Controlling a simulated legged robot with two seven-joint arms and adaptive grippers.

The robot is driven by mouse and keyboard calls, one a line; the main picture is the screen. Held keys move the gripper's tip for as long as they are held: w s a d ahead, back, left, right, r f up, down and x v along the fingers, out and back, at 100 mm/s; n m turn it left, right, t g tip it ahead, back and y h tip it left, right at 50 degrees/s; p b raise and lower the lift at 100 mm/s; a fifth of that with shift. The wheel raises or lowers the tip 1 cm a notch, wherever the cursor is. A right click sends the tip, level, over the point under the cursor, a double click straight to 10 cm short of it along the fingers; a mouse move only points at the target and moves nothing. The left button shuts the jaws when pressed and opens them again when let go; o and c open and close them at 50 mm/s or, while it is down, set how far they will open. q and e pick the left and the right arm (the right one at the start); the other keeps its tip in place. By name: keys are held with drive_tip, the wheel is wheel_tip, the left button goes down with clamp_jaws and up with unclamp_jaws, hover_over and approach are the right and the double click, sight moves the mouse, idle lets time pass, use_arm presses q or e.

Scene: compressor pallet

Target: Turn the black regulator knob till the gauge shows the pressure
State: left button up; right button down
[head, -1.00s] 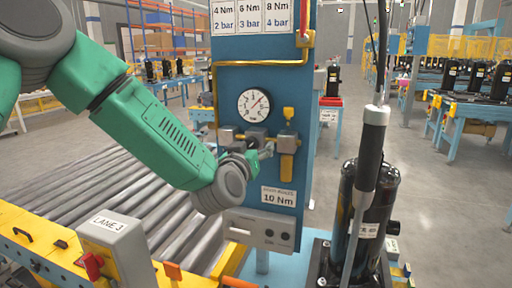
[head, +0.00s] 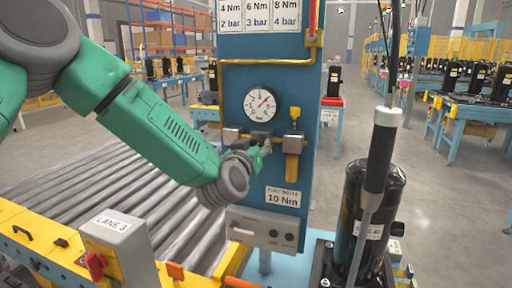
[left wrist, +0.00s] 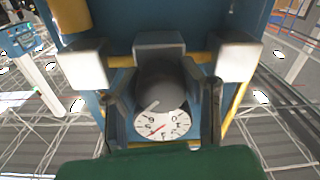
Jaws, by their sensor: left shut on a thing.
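The black regulator knob (left wrist: 160,85) sits between the fingers of my left gripper (left wrist: 162,108) in the left wrist view, and the gripper is shut on it. In the head view my left gripper (head: 265,148) reaches the blue panel (head: 232,75) just below the gauge and mostly hides the knob. The round white gauge (head: 259,104) has a red needle pointing to the upper right; its numbers are too small to read surely. The gauge face also shows upside down, partly hidden by the knob, in the left wrist view (left wrist: 160,124). My right gripper is not in view.
A placard (head: 258,15) pairs 4, 6 and 8 Nm with 2, 3 and 4 bar. A yellow valve handle (head: 292,145) is right of my gripper. A black compressor (head: 370,212) and hanging tool (head: 380,150) stand right; a roller conveyor (head: 130,185) lies left.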

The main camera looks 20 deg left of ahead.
use_arm(q)
drive_tip(key=shift+a+f, duration=0.1)
drive_tip(key=shift+a, duration=0.05)
drive_tip(key=shift+d+n, duration=0.25)
drive_tip(key=shift+n, duration=1.05)
drive_tip(key=shift+a+n+b, duration=0.1)
drive_tip(key=shift+n+b, duration=0.45)
drive_tip(key=shift+n, duration=0.65)
drive_tip(key=shift+n+b, duration=0.45)
drive_tip(key=shift+n, duration=1.55)
drive_tip(key=o, duration=1.2)
drive_tip(key=shift+a, duration=0.1)
